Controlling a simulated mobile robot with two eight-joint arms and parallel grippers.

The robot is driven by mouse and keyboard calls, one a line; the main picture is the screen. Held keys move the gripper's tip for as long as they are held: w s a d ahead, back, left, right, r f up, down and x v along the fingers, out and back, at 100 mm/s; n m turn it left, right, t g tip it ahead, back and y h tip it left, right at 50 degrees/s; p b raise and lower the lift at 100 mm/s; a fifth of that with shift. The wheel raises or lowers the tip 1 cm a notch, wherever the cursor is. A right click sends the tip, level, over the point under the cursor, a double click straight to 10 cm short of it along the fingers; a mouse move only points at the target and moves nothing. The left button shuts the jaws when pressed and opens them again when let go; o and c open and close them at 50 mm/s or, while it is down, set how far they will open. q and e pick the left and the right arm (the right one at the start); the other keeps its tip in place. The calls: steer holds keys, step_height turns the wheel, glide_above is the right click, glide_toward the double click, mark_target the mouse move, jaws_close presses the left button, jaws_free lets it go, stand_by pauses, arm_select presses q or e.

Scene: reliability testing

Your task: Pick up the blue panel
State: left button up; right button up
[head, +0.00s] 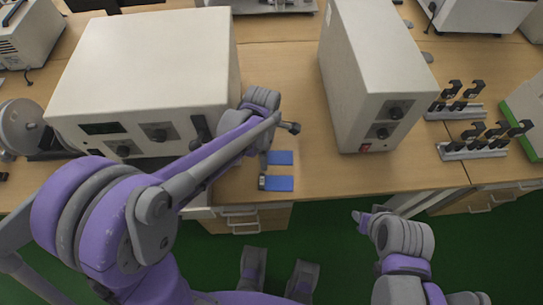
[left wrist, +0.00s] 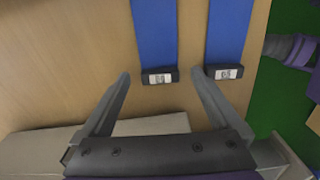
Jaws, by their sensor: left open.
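Two blue panels lie side by side on the wooden bench near its front edge: the rear panel (head: 281,157) and the front panel (head: 279,184). In the left wrist view, the rear panel (left wrist: 156,30) and front panel (left wrist: 230,32) are blue strips, each with a dark end piece bearing a white label. My left gripper (left wrist: 163,76) is open and empty. The rear panel's end lies in line with the gap between its fingers; the right finger points toward the space between the panels. My right gripper (head: 364,220) is over the green floor; its jaws are unclear.
A large white instrument box (head: 145,65) stands left of the panels, and a taller white box (head: 372,80) stands to their right. Black clips on metal bases (head: 473,148) sit further right. Bare bench (head: 285,85) lies between the boxes.

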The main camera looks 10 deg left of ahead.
arm_select(q)
steer(key=shift+f, duration=0.4)
steer(key=shift+c, duration=0.3)
steer(key=c, duration=1.4)
step_height(320, 180, up, 10)
steer(key=shift+r+p, duration=0.1)
steer(key=shift+p, duration=0.55)
steer(key=shift+f, duration=0.2)
steer(key=shift+f+b, duration=2.25)
steer(key=shift+f, duration=1.15)
